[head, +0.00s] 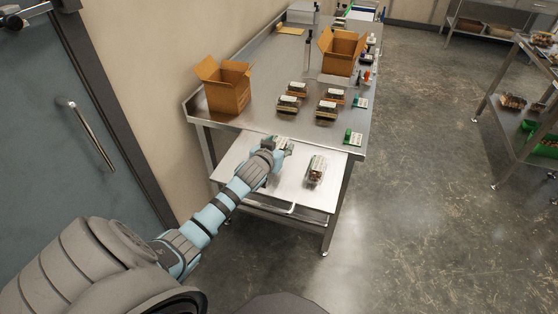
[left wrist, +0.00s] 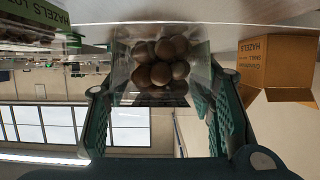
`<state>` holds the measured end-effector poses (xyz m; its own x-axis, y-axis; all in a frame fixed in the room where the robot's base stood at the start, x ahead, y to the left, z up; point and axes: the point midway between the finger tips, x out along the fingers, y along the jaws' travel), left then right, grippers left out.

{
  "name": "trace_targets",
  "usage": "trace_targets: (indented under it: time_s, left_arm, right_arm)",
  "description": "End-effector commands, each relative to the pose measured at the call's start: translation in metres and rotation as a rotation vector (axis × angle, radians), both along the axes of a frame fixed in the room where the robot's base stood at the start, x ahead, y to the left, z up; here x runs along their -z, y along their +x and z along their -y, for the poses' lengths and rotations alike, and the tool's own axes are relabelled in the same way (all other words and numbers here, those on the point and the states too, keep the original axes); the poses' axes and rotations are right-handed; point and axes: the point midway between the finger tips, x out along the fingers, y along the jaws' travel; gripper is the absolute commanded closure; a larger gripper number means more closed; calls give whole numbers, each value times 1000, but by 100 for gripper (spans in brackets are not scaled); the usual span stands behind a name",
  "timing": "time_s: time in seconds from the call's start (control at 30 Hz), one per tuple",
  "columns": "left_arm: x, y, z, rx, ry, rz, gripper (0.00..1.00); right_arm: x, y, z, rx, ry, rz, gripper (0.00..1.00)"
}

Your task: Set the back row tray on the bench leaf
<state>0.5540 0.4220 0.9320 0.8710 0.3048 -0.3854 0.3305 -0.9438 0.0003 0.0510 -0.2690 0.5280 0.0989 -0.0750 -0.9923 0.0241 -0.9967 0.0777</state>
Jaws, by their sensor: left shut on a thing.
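My left gripper (head: 276,150) reaches over the back part of the bench leaf (head: 236,168), the pale lower shelf at the front of the bench. It is shut on a clear clamshell tray (head: 284,141), mostly hidden by the hand in the head view. In the left wrist view this tray (left wrist: 160,95) is between the two green fingers and holds several round brown nuts. Whether it touches the leaf cannot be told. Another filled tray (head: 317,169) sits on the leaf to the right. My right gripper is not in view.
Several trays (head: 326,108) stand on the steel bench (head: 262,112) behind. Two open cardboard boxes, one at left (head: 226,92) and one farther back (head: 340,55), stand there too. Green-and-white cards (head: 353,137) lie along the right edge. The leaf's left part is clear.

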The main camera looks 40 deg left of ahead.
Motion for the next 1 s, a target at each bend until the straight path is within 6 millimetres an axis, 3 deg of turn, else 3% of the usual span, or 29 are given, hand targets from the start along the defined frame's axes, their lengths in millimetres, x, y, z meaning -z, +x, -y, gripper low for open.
trace_targets:
  time_s: [0.2, 0.43, 0.47, 0.57, 0.87, 1.0]
  left_arm:
    - [41, 0, 0, 1, -1, 0, 81]
    - [44, 0, 0, 1, 1, 1, 81]
    - [44, 0, 0, 1, 1, 0, 46]
    - [44, 0, 0, 1, 1, 0, 31]
    - [43, -1, 0, 1, 1, 1, 31]
    - [38, -10, 3, 3, 2, 0, 31]
  right_arm:
    - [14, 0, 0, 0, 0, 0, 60]
    - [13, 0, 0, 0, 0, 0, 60]
    - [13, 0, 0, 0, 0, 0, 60]
    - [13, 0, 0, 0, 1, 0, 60]
    - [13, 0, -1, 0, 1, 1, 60]
    - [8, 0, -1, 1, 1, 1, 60]
